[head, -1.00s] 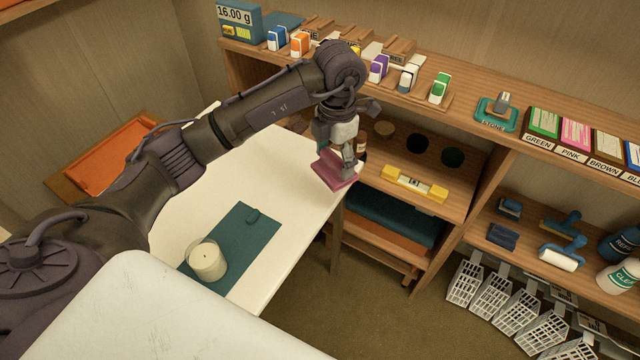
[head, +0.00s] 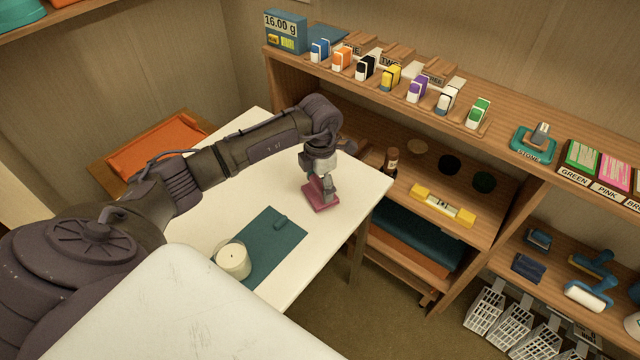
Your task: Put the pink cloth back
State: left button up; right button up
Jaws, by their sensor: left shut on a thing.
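My left gripper (head: 321,187) is shut on the pink cloth (head: 322,201), a folded square just under its fingers. The cloth is over the white table (head: 345,182), behind the green mat; I cannot tell whether it touches the tabletop. On the shelf's top board at the right, a pink pile (head: 613,168) sits behind a PINK label, between a green pile (head: 582,154) and a brown-labelled slot cut by the picture edge. My right gripper is not in view.
A stamp-like tool (head: 535,143) stands left of the labelled piles. A yellow level (head: 443,204) lies on a lower shelf.

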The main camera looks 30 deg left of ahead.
aim_at(320, 183)
pick_arm(q)
jog(key=shift+f, duration=0.4)
jog(key=shift+f, duration=0.2)
jog(key=o, duration=1)
jog(key=shift+r, duration=0.1)
jog(key=shift+r, duration=0.1)
jog(key=shift+r, duration=0.25)
notch_tip(320, 183, up, 12)
jog(key=b, duration=0.1)
jog(key=shift+f, duration=0.15)
